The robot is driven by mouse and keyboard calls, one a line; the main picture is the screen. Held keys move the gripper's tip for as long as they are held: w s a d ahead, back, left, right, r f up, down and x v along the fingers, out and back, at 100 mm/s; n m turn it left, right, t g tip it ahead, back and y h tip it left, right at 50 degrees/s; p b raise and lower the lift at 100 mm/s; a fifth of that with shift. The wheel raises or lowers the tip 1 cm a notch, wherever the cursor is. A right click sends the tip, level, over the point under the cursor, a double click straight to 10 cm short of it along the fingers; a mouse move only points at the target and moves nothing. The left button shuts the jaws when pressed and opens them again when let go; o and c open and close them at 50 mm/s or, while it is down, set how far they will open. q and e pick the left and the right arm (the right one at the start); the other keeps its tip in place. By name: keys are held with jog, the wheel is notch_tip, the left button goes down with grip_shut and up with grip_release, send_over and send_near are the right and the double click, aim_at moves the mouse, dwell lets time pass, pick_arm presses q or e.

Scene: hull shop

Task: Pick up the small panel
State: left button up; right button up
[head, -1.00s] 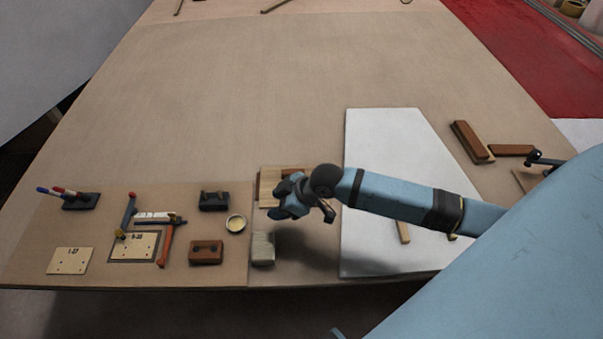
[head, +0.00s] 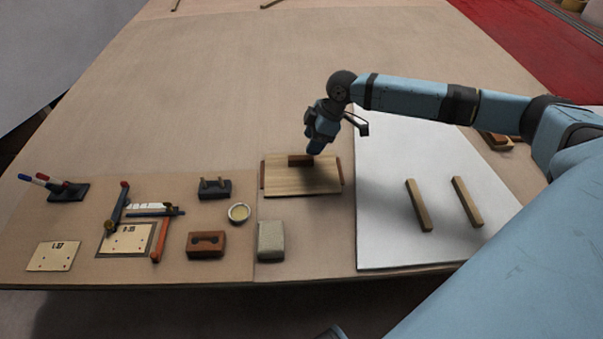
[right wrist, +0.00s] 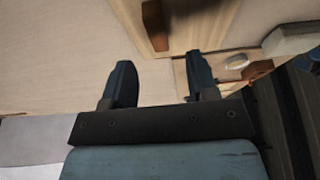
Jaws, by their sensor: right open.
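A light wooden panel (head: 303,180) with visible grain lies flat on the table. It is probably the small panel; part of it shows at the top of the right wrist view (right wrist: 205,22). Reddish-brown blocks edge it, one at its far side (head: 300,160). My right gripper (head: 316,147) is above the panel's far edge, pointing down. In the right wrist view, its two fingers (right wrist: 161,80) are wide apart with nothing between them. My left gripper is not in view.
A white sheet (head: 385,235) with two wooden strips lies to the right.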

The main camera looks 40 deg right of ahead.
aim_at(301, 158)
jog(key=shift+w+b+x, duration=0.1)
jog(key=shift+b+x, duration=0.15)
jog(key=shift+x, duration=1.5)
jog(key=shift+w+b+x, duration=0.15)
jog(key=shift+b+x, duration=0.1)
jog(key=shift+x, duration=1.5)
jog(key=shift+r, duration=0.1)
jog(key=c, duration=0.9)
grip_shut()
jog(key=shift+r, duration=0.1)
